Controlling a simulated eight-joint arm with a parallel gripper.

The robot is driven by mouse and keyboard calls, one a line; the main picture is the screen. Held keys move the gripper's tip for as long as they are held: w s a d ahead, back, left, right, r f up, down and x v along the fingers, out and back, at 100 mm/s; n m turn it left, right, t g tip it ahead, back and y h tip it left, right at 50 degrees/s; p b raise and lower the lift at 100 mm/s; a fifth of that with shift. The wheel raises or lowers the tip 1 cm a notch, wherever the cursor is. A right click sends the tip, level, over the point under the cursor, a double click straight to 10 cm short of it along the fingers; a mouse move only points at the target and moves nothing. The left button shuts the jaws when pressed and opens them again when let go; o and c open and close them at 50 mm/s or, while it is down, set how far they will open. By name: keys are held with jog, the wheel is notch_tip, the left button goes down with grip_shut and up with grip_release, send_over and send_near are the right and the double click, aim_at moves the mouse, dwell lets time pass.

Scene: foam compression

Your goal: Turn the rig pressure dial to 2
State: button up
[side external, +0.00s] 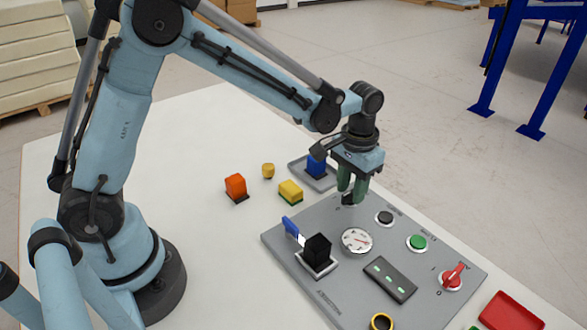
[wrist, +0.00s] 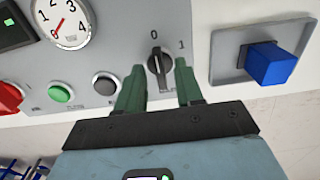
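A black rotary knob (wrist: 157,64) on the grey panel (side external: 330,283) has the marks 0 and 1 beside it. It shows between the green fingertips of my gripper (wrist: 160,72) in the wrist view, with a gap on each side. My gripper (side external: 352,190) is open and points down at the panel's far corner in the side view. A round white gauge (wrist: 65,14) with marks from 0 to 4 sits on the same panel and also shows in the side view (side external: 357,240). Its red needle points close to 0.
A blue block (wrist: 268,64) on a grey plate stands close beside the knob. The panel also bears a black button (side external: 384,217), a green button (side external: 418,242), a red switch (side external: 453,277), a display (side external: 390,279) and a black block (side external: 317,249). Loose orange (side external: 236,186) and yellow (side external: 290,190) blocks lie nearby.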

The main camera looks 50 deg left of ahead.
grip_shut()
dwell(0.5)
jog(key=m, duration=0.5)
jog(key=shift+m, duration=0.3)
jog(key=m, duration=0.5)
jog(key=shift+m, duration=0.3)
jog(key=m, duration=1.2)
jog(key=shift+m, duration=0.3)
